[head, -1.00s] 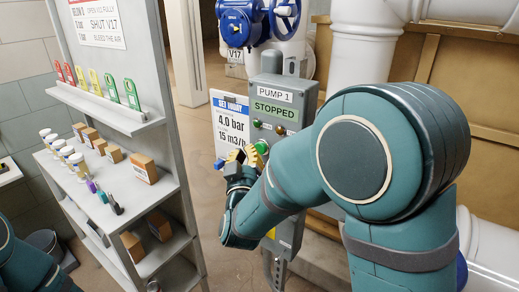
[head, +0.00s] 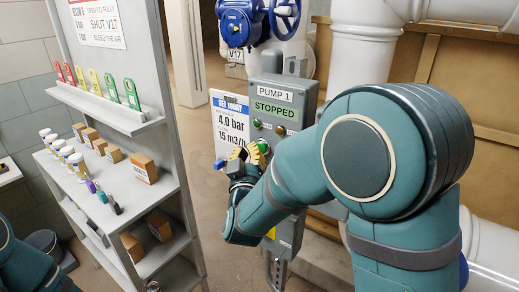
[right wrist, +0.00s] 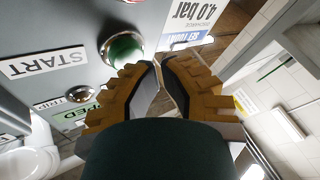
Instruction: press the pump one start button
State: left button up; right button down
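The grey pump one box (head: 271,92) carries a "PUMP 1" label and a "STOPPED" display (head: 274,110). Its round green button (head: 263,146) is partly covered by my right gripper's fingers in the head view. In the right wrist view the green button (right wrist: 122,50) sits beside a "START" label (right wrist: 45,62). My right gripper (head: 252,153) is close in front of the panel, beside the button. Its yellow fingers (right wrist: 161,66) have their tips together with nothing between them. I see no clear contact with the button. My left gripper is out of view.
Two small lamps (head: 268,127) sit below the display. A white notice (head: 229,128) hangs left of the box. A grey shelf unit (head: 165,165) with jars and boxes stands at the left. A blue valve (head: 240,22) and white pipes are behind.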

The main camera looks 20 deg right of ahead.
jog(key=shift+w+d, duration=0.25)
jog(key=shift+d, duration=0.1)
dwell(0.9)
jog(key=shift+s+a, duration=0.5)
jog(key=shift+a, duration=0.2)
jog(key=s+a, duration=0.1)
jog(key=a, duration=0.1)
jog(key=s+a, duration=0.2)
jog(key=shift+b, duration=0.3)
dwell(0.9)
